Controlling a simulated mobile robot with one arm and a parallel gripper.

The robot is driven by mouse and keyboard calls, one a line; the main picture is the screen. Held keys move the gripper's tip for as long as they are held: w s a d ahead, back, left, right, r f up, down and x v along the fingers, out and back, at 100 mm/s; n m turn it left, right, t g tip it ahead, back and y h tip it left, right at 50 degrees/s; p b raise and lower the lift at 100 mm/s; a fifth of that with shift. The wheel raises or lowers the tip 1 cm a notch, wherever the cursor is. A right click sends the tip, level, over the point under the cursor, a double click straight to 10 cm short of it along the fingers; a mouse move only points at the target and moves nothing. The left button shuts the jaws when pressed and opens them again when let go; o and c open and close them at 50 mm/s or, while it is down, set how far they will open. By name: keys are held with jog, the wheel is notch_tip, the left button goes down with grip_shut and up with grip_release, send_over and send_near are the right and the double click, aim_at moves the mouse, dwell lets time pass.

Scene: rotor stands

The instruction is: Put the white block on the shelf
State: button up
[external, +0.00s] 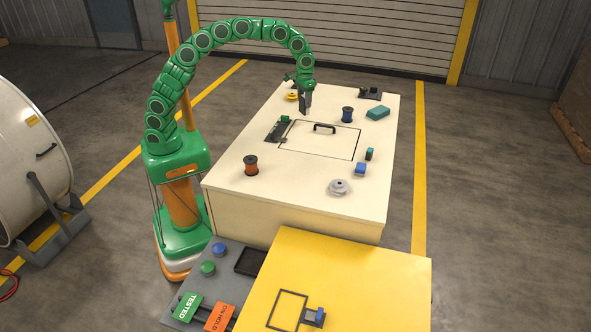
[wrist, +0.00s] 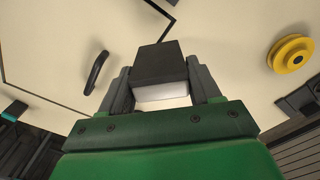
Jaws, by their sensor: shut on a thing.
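My gripper (external: 306,106) is shut on a block above the far part of the cream tabletop (external: 225,182). In the wrist view, the white block (wrist: 163,92) sits between both fingers, with one white face and one dark grey face showing. In the external view the held piece looks dark and small, and its white face does not show. I cannot make out a clear shelf; a low grey ledge (external: 228,284) stands at the front left, beside a yellow cabinet (external: 370,280).
The tabletop holds a hatch with a black handle (external: 324,126), a blue spool (external: 347,114), a brown spool (external: 251,165), a teal block (external: 378,113), a blue block (external: 360,169), a grey pulley (external: 339,187) and a yellow pulley (wrist: 290,54). The ledge carries TESTED and ON HOLD signs.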

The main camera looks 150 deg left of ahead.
jog(key=s+d+r, duration=0.5)
jog(key=d+r, duration=0.4)
jog(key=d, duration=0.3)
dwell(0.3)
jog(key=shift+s+d, duration=0.1)
